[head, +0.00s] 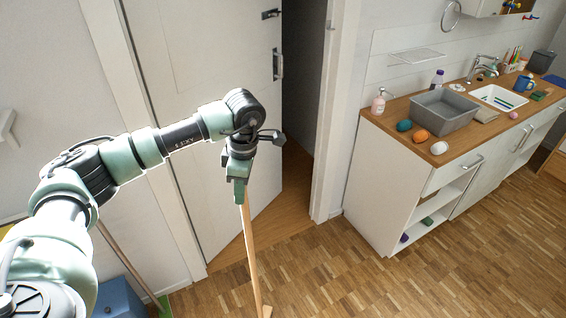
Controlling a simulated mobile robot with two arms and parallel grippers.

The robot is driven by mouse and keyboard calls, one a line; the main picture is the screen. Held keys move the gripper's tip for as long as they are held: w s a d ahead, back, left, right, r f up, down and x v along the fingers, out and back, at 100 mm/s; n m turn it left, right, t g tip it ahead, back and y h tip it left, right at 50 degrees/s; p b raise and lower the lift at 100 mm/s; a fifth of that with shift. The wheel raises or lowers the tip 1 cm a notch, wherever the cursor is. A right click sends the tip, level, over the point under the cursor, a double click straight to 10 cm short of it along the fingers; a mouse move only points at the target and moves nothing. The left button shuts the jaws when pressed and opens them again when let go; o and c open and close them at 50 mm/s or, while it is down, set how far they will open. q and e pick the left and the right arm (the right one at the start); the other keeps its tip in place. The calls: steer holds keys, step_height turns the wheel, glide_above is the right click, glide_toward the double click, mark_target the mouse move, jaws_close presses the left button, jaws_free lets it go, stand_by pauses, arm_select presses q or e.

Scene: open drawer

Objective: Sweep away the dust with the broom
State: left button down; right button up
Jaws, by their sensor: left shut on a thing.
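My left gripper (241,188) is in front of the door, pointing down. It is shut on the top end of a long wooden broom handle (252,250). The handle hangs nearly upright down to the parquet floor, tilted slightly. Its lower end shows only a small wooden part at the bottom edge, and the rest of the broom head is out of view. No dust can be made out on the visible floor (350,265). My right gripper is not in view.
A partly open white door (215,90) stands behind the broom. A white counter unit (385,185) with a wooden top stands right, bearing a grey bin (443,112) and several small items. A blue box (118,298) and another stick (130,264) are lower left. Floor at centre right is clear.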

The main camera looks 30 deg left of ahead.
arm_select(q)
steer(key=shift+r+p, duration=0.65)
steer(key=shift+r, duration=0.9)
steer(key=shift+d, duration=0.15)
